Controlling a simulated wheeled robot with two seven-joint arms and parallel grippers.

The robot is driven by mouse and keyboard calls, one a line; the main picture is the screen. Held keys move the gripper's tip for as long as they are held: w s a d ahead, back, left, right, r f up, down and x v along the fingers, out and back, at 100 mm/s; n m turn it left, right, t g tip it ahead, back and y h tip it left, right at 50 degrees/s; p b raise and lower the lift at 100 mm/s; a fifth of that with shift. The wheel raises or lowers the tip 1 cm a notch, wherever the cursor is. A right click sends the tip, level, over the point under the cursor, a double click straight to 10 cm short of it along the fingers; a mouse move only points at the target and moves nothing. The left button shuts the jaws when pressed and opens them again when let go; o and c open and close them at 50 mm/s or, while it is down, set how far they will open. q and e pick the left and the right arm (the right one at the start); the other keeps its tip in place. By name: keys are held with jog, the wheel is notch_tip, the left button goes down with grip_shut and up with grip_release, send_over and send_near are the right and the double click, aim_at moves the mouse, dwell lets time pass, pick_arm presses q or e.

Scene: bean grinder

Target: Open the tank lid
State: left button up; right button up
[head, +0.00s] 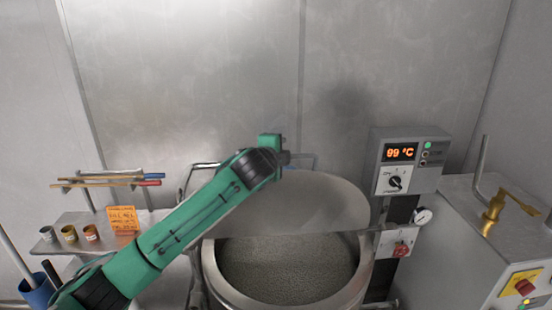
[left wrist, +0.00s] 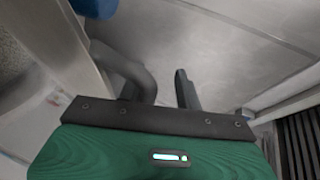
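The tank (head: 212,272) is a round steel vessel at the bottom middle of the head view, its mouth showing grainy grey contents. Its round metal lid (head: 315,205) stands tilted up at the back of the mouth, the opening uncovered in front. My left gripper (head: 286,158) is at the lid's upper back edge; its fingers are small in the head view and contact is unclear. In the left wrist view the two dark fingers (left wrist: 165,82) stand apart with a gap and nothing clearly held between them. My right gripper is not in view.
A control box (head: 408,160) reading 99 °C and a gauge (head: 423,216) stand right of the tank. A metal cabinet with a brass valve (head: 495,208) is further right. A shelf with small cups (head: 69,233) and an orange sign (head: 123,219) lies left. A metal wall stands behind.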

pick_arm(q)
jog(key=shift+s+a+r+b, duration=0.25)
jog(key=shift+s+a+r, duration=0.1)
jog(key=shift+s+r, duration=0.25)
jog(key=shift+s+a+r+b, duration=0.3)
jog(key=shift+s+r, duration=0.1)
jog(key=shift+s, duration=0.25)
jog(key=shift+s+a+r, duration=0.25)
jog(key=shift+s+r, duration=0.05)
jog(key=shift+s, duration=0.1)
jog(key=shift+a, duration=0.1)
jog(key=s+a+r+p, duration=0.5)
jog(key=s+r+p, duration=0.2)
jog(key=s+r, duration=0.2)
jog(key=shift+v, duration=1.1)
